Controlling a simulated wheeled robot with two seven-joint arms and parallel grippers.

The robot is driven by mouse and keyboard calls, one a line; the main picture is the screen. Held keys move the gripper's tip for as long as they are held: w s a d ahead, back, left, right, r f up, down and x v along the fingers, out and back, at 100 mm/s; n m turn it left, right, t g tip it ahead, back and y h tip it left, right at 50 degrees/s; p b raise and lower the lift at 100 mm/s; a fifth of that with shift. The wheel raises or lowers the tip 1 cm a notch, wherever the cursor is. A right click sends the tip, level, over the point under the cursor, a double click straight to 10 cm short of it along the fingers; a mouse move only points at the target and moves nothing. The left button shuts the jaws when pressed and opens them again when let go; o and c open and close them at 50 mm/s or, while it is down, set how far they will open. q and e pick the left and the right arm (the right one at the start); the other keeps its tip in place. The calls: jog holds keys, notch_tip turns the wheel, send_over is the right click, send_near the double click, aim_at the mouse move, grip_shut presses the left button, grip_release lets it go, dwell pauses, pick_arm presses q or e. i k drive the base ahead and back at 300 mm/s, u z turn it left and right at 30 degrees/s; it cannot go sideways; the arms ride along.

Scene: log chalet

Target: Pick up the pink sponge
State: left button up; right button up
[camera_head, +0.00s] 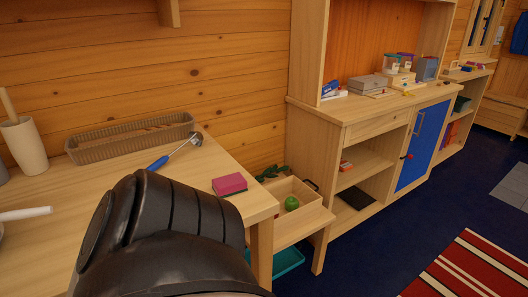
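The pink sponge (230,183) is a small block with a pink top and a darker side. It lies on the wooden table (187,173) near its right end, in the head view. A large dark part of my own arm fills the lower middle of the picture, just left of and in front of the sponge, and hides part of the table. The sponge itself shows clear of it. No fingertips of either gripper show.
A blue-handled tool (174,152) and a brown basket (130,137) lie behind the sponge. A beige cup (25,145) stands at the left. A shelf unit (345,115) stands beyond.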

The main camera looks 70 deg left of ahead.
aim_at(229, 185)
jog(key=i, duration=1.35)
jog(key=u, duration=2.4)
